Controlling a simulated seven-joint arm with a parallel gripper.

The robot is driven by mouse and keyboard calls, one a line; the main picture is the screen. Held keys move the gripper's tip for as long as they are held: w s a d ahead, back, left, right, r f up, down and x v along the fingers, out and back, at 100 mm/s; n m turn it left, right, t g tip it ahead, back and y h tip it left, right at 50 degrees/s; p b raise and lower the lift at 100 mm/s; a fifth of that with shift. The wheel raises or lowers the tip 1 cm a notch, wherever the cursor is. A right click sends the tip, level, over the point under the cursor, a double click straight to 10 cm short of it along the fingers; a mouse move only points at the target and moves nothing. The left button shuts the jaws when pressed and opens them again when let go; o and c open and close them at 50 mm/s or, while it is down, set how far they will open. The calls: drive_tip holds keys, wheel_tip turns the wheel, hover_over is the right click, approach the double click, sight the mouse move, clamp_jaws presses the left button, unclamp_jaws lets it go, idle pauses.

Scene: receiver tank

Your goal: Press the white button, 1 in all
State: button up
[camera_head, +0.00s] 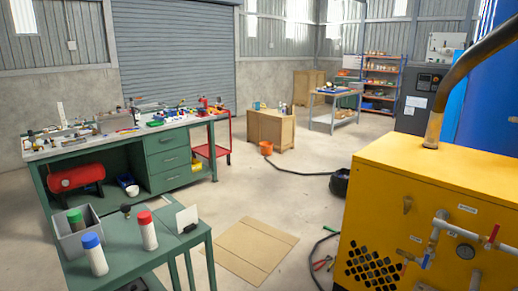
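I cannot make out a white button anywhere in the head view. A dark grey control cabinet (416,104) with a small panel and pale labels stands at the back right, too far off to tell its buttons apart. A yellow machine (400,187) fills the right foreground. Its front has a dark grille, a round gauge (465,251), and pipes with a red-handled valve (493,236) and a blue-handled valve (427,261). My gripper is not in view.
A small green table (175,234) at front left holds capped white bottles, a grey bin and a white card. A cluttered green workbench (70,149) stands behind it.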

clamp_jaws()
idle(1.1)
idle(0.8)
